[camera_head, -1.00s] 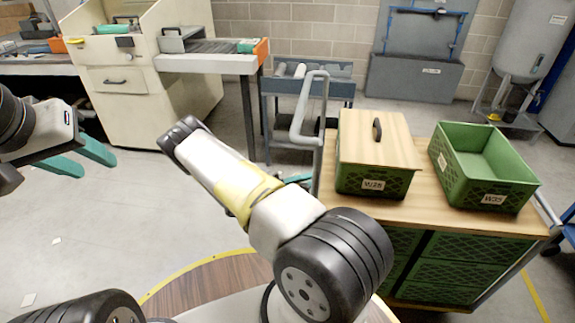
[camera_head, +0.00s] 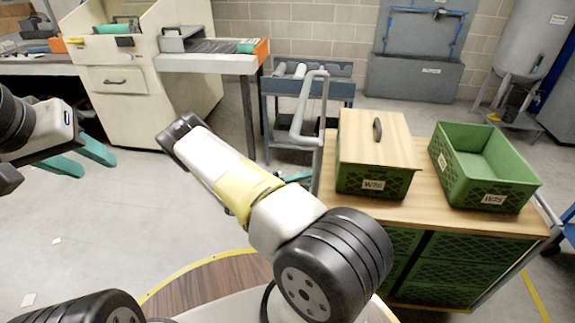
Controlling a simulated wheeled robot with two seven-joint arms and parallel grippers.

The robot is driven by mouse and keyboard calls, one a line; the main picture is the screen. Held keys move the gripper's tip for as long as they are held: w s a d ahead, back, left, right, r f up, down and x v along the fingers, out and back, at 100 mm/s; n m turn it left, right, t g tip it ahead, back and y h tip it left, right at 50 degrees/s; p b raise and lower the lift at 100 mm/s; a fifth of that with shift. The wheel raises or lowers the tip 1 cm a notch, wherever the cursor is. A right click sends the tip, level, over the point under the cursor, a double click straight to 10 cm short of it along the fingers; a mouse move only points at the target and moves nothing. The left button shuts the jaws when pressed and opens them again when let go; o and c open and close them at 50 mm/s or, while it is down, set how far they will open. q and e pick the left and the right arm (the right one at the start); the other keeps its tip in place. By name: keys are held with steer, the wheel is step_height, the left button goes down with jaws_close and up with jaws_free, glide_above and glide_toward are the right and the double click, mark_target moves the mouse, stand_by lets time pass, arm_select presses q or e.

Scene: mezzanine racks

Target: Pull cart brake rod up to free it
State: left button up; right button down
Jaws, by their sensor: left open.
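The cart (camera_head: 455,218) has a wooden top and green crates below, at the right of the head view. A grey bent tube (camera_head: 302,118) stands at its left end; I cannot tell whether it is a push handle or part of the brake rod. No separate brake rod can be made out; my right arm hides the cart's lower left side. My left gripper (camera_head: 98,168) is open and empty at the far left, well away from the cart. Only a teal bit of my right gripper (camera_head: 298,177) shows behind my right arm, close to the tube in the picture.
A lidded green crate (camera_head: 372,180) and an open green crate (camera_head: 488,190) stand on the cart top. A blue-grey trolley (camera_head: 285,86) stands behind.

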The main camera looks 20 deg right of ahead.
step_height(320, 180, up, 5)
steer(key=shift+f, duration=0.1)
steer(key=c, duration=1.2)
jaws_free()
steer(key=v, duration=0.8)
steer(key=shift+s, duration=0.1)
